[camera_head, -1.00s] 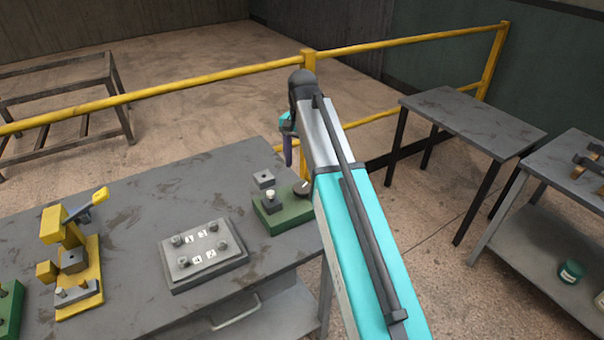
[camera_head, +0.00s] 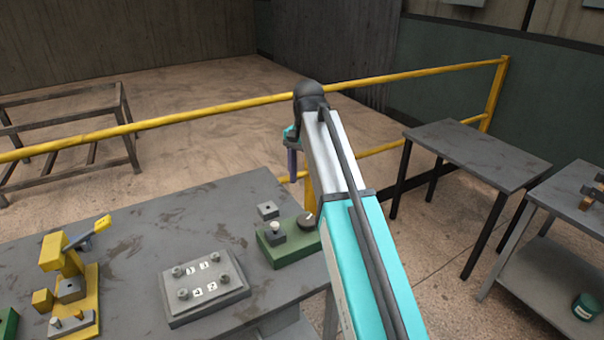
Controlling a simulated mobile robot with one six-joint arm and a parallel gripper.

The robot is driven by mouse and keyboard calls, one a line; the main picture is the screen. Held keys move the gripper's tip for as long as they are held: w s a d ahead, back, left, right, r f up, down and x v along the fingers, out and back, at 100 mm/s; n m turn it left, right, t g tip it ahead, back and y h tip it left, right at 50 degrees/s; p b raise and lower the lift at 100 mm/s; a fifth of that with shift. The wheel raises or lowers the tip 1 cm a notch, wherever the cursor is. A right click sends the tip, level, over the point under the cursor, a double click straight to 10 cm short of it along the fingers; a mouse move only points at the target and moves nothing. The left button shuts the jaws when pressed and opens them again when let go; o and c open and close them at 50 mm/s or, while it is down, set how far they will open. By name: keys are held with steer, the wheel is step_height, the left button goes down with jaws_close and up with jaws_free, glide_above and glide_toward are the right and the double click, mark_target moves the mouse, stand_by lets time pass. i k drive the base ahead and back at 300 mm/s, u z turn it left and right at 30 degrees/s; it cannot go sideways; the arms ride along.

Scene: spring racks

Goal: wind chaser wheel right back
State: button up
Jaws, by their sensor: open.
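A green block (camera_head: 290,249) stands at the right end of the grey workbench. On it are a dark round wheel (camera_head: 306,221) with a pale mark, and a small grey block with a pale peg (camera_head: 276,230). I cannot tell for sure that this wheel is the chaser wheel. My arm comes up from the bottom right and passes just right of the green block. My gripper (camera_head: 292,166) hangs beyond the block, behind the forearm, apart from the wheel. Only a thin purple finger part and some teal show; it is open, and I see nothing held.
A grey plate with numbered tags (camera_head: 205,285) lies left of the green block, and a small grey nut-like block (camera_head: 267,210) behind it. A yellow fixture with a lever (camera_head: 75,260) stands farther left. A yellow rail (camera_head: 220,111) runs behind the workbench.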

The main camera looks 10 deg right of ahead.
mark_target(305, 221)
steer(key=u, duration=0.05)
steer(key=k, duration=1)
steer(key=z, duration=0.05)
